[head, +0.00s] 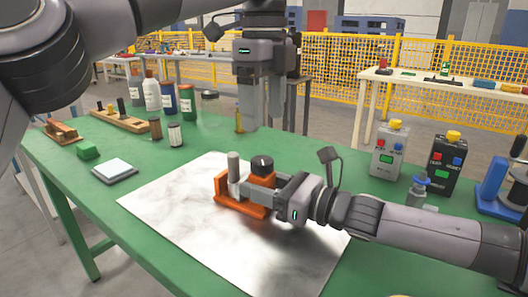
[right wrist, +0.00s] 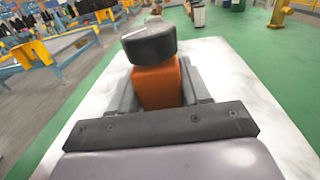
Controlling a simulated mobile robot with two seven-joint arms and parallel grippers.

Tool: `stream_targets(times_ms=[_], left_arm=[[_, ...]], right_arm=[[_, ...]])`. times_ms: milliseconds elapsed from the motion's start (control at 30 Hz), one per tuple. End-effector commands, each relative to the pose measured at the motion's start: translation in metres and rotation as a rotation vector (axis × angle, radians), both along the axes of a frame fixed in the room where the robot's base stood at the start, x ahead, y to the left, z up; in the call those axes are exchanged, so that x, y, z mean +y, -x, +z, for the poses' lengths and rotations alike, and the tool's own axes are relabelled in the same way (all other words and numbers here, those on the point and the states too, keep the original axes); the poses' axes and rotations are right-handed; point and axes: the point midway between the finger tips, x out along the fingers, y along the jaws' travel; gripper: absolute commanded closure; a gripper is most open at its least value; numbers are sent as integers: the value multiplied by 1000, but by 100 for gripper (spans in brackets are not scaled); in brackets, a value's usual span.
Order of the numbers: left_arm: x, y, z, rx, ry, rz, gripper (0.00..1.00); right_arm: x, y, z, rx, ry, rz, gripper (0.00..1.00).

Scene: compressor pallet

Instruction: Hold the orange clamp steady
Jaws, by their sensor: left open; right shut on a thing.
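The orange clamp (head: 247,208) sits on a white marbled sheet (head: 170,218) on the green table, with a black round knob (head: 262,166) on top. A grey upright cylinder (head: 233,167) stands at its left end. My right gripper (head: 260,191) comes in from the right, low over the sheet, and is shut on the clamp. In the right wrist view the clamp's orange body (right wrist: 157,86) shows between the fingers, under the dark knob (right wrist: 149,42). My left gripper (head: 263,118) points down, open and empty, above and behind the clamp.
Bottles (head: 168,97), a green block (head: 88,152) and a small scale (head: 115,171) stand on the table's left. A yellow fence (head: 430,58) is behind.

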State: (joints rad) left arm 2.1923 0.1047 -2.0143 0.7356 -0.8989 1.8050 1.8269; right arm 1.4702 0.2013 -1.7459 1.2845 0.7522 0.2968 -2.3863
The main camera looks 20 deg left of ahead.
Motion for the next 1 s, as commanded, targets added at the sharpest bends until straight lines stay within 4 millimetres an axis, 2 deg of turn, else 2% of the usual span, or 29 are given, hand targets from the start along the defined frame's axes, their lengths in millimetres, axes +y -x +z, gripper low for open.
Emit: stream_targets(times_ms=[500,700,933,1000], left_arm=[[0,0,-73,3,0,-1,31],[0,0,-82,2,2,0,31],[0,0,-83,2,2,0,31],[0,0,-83,2,2,0,54]], right_arm=[[0,0,0,0,0,0,100],[0,0,0,0,0,0,100],[0,0,0,0,0,0,100],[0,0,0,0,0,0,100]])
